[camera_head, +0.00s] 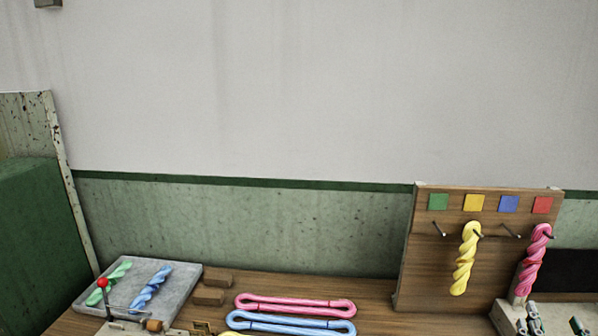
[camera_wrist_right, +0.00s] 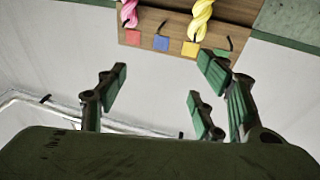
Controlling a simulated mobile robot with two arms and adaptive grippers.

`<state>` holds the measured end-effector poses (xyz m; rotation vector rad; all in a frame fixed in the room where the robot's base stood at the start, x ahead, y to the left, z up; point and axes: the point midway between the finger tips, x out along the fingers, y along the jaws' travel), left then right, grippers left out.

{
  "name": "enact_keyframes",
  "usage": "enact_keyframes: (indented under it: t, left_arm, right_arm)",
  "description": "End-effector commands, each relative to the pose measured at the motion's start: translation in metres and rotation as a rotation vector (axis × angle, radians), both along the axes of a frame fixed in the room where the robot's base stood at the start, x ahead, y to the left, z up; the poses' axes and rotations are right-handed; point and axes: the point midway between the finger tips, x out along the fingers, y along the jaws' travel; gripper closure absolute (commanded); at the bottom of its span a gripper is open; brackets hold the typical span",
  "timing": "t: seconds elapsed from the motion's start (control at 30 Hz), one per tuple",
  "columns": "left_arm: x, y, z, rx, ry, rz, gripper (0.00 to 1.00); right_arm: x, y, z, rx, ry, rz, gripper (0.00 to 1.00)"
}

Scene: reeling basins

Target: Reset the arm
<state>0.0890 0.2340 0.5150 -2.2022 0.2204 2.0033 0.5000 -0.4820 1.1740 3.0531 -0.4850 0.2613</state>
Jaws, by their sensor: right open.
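My right gripper (camera_head: 548,322) is at the bottom right corner of the head view, in front of the wooden peg board (camera_head: 432,260). In the right wrist view its green-padded fingers (camera_wrist_right: 160,92) stand wide apart with nothing between them. The board shows upside down at the top of that view, apart from the fingers. A yellow twisted skein (camera_head: 465,260) hangs on the peg under the yellow square. A pink twisted skein (camera_head: 534,262) hangs under the red square. The pegs under the green and blue squares are bare. My left gripper is not in view.
A grey tray (camera_head: 190,277) at the left holds a green skein (camera_head: 112,280) and a blue skein (camera_head: 150,288). A red-knobbed lever (camera_head: 103,284) stands beside it. Pink (camera_head: 295,303) and blue (camera_head: 290,324) looped hanks and wooden blocks (camera_head: 210,296) lie on the table.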

Motion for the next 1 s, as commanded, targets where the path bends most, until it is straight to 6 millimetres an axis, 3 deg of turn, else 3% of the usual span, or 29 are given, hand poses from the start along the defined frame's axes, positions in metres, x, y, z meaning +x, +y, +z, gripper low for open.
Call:
enact_keyframes:
  t: [0.17, 0.27, 0.4, 0.6, 0.8, 0.87, 1.0]
  left_arm:
    - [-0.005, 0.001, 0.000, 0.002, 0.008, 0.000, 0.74]
    - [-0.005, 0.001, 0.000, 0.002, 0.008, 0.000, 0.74]
    - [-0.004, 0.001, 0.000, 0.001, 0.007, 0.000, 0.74]
    - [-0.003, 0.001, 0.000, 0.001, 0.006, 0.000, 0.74]
    - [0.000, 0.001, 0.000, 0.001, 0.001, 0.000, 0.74]
    - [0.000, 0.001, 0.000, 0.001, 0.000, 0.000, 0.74]
    - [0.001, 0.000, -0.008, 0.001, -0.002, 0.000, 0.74]
  right_arm:
    - [-0.031, 0.030, -0.074, 0.094, 0.271, -0.175, 0.38]
    - [-0.057, 0.063, -0.125, 0.134, 0.504, -0.200, 0.38]
    - [-0.103, 0.127, -0.185, 0.161, 0.850, -0.120, 0.38]
    - [-0.160, 0.203, -0.223, 0.145, 1.175, 0.077, 0.38]
    - [-0.209, 0.261, -0.234, 0.111, 1.384, 0.291, 0.38]
    - [-0.223, 0.277, -0.234, 0.096, 1.433, 0.361, 0.38]
    - [-0.219, 0.279, -0.276, 0.091, 1.462, 0.370, 0.38]
